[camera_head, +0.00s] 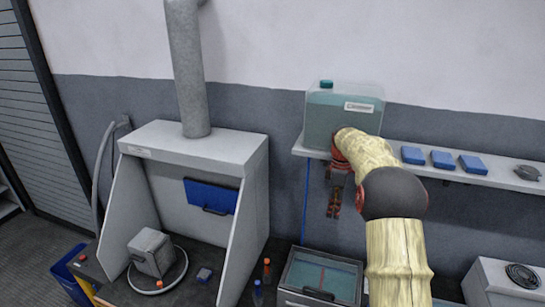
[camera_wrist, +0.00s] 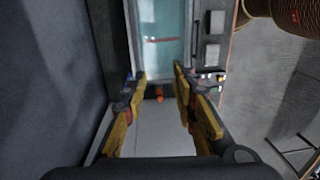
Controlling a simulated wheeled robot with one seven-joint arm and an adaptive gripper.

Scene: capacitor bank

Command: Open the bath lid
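The bath (camera_head: 320,275) is a grey box on the bench at the bottom of the head view. Its lid is a framed, see-through teal panel that appears to lie flat and shut, with a dark handle (camera_head: 318,293) at the near edge. My gripper (camera_head: 333,210) points down, above and behind the bath near the wall, apart from the lid. In the wrist view my gripper (camera_wrist: 162,75) has its fingers spread, with nothing between them.
A fume hood (camera_head: 195,150) stands left of the bath. A wall shelf (camera_head: 450,172) behind my arm carries a teal tank (camera_head: 325,110) and blue boxes (camera_head: 442,159). A hotplate (camera_head: 505,280) stands at right.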

